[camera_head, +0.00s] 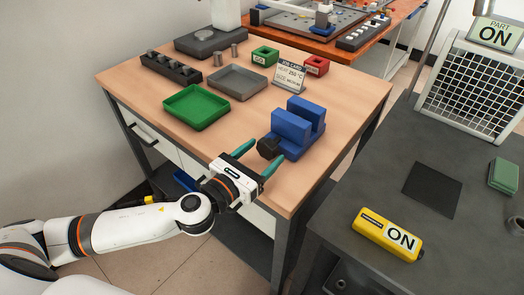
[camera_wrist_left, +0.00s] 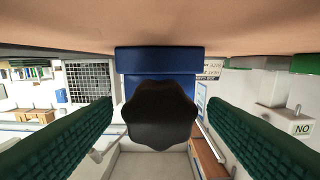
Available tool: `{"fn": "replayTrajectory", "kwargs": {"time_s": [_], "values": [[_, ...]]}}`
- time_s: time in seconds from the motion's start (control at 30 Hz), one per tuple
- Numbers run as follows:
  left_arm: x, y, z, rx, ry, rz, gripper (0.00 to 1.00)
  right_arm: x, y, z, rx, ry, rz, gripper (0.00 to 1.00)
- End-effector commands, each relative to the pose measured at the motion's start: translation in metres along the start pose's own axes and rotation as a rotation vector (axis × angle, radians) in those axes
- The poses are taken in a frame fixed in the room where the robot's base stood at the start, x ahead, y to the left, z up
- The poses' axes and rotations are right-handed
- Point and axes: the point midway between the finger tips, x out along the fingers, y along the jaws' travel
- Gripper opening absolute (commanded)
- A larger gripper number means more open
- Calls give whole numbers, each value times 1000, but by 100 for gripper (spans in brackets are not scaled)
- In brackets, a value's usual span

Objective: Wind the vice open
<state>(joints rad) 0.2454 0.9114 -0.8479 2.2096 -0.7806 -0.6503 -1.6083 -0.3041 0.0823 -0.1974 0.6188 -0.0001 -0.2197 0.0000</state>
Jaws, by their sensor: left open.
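The blue vice (camera_head: 297,128) stands near the right front edge of the wooden table, its two upright jaws apart with a gap between them. Its black knob (camera_head: 269,147) sticks out on the side facing my left gripper. My left gripper (camera_head: 257,160) is open, with green fingertips pointing at the knob. In the left wrist view the lobed black knob (camera_wrist_left: 160,115) sits between the two green fingers (camera_wrist_left: 160,125), with visible space on both sides. The blue vice body (camera_wrist_left: 160,60) shows behind it. My right gripper is not in view.
A green tray (camera_head: 196,107), a grey tray (camera_head: 237,82), a job card (camera_head: 290,77) and small green (camera_head: 265,56) and red (camera_head: 317,66) bins stand on the table. A dark bench (camera_head: 440,205) with a yellow ON box (camera_head: 387,234) is at the right.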

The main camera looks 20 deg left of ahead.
Motion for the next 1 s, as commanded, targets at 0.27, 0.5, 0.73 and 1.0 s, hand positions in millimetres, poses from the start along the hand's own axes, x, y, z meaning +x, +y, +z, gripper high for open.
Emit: {"fn": "replayTrajectory", "kwargs": {"time_s": [0.27, 0.5, 0.73, 1.0], "values": [[0, 0, 0, -1, 0, 0, 38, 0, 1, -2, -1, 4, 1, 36], [0, 0, 0, -6, 0, 0, 23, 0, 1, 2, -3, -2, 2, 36], [0, 0, 0, -71, 0, 0, 23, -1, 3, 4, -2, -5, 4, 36], [0, 1, -1, -266, 0, -1, 23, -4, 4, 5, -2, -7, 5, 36]]}}
